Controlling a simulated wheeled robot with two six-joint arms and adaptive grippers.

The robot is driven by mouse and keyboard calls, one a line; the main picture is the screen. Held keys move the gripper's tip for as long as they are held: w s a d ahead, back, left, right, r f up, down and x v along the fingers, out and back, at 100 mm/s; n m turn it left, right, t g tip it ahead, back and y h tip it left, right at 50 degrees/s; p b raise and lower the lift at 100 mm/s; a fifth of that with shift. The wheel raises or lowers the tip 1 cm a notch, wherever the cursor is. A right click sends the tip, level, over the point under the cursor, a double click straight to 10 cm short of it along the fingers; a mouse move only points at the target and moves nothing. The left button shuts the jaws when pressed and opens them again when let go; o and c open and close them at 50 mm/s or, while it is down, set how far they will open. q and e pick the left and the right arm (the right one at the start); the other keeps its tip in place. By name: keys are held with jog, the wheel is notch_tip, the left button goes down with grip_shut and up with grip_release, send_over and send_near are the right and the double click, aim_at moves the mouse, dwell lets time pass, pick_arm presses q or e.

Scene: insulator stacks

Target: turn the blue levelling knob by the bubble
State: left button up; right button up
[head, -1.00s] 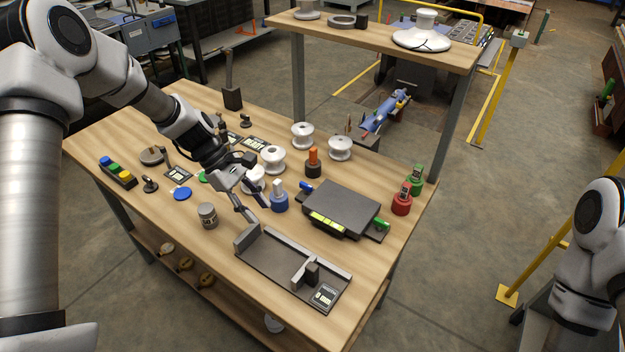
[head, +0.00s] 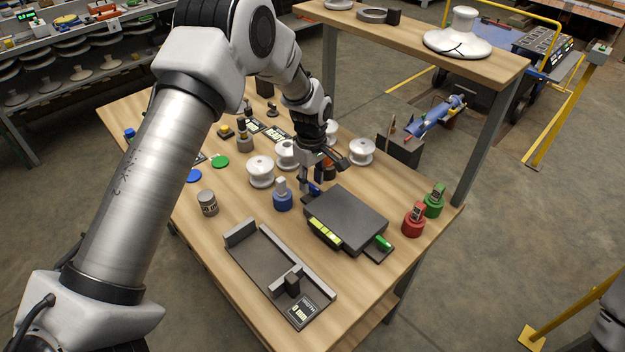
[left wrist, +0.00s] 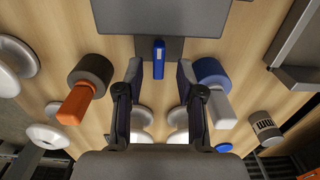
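The dark levelling plate (head: 347,215) lies on the wooden table. The small blue knob (head: 314,189) sticks out at its far left edge, partly hidden by my gripper. In the left wrist view the blue knob (left wrist: 158,60) is upright in the picture against the dark plate (left wrist: 160,18). The yellow-green bubble vials (head: 325,234) are along the plate's near left side. A green knob (head: 383,243) is at its right end. My left gripper (head: 325,171) points down above the blue knob. In the left wrist view its fingers (left wrist: 159,76) are apart, with the knob ahead between them, untouched.
A blue-based post (head: 282,198) and an orange-topped dark post (left wrist: 80,96) flank my left gripper closely. White insulators (head: 261,171) stand behind. Red (head: 413,220) and green (head: 434,202) posts stand right. A grey width gauge (head: 262,268) lies in front.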

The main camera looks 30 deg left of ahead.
pick_arm(q)
jog(key=shift+w+d+f, duration=0.2)
jog(key=shift+w+f, duration=0.05)
jog(key=shift+f, duration=0.35)
jog(key=shift+s+a+r, duration=0.15)
jog(key=shift+s+a, duration=0.05)
jog(key=shift+s, duration=0.05)
jog(key=shift+c, duration=0.7)
jog(key=c, duration=0.5)
grip_shut()
jog(key=shift+m, duration=0.4)
